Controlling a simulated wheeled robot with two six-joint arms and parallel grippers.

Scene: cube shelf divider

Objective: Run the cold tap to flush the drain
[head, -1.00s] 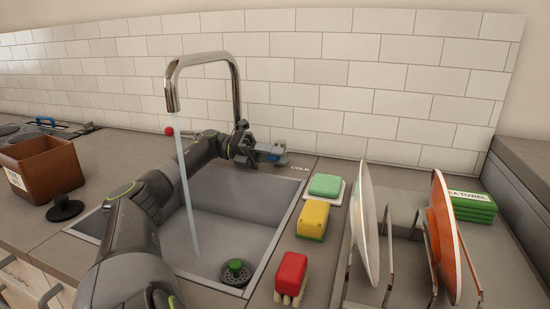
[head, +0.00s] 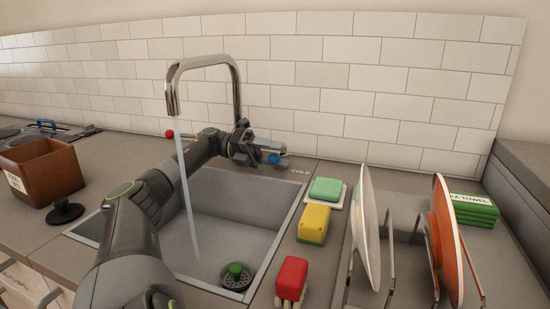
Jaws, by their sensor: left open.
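The chrome tap (head: 206,62) arches over the grey sink (head: 235,188). A stream of water (head: 187,200) falls from its spout into the basin. The drain strainer (head: 236,274) with a green knob sits in the basin's near right corner. The cold tap's blue knob (head: 274,159) is behind the sink, near the COLD label (head: 300,171). My left gripper (head: 266,152) is open right at the blue knob; whether it touches is unclear. A red knob (head: 169,133) is left of the tap. My right gripper is not in view.
Plates (head: 367,225) stand in a rack. A brown box (head: 45,172) and black plug (head: 66,210) are on the left counter.

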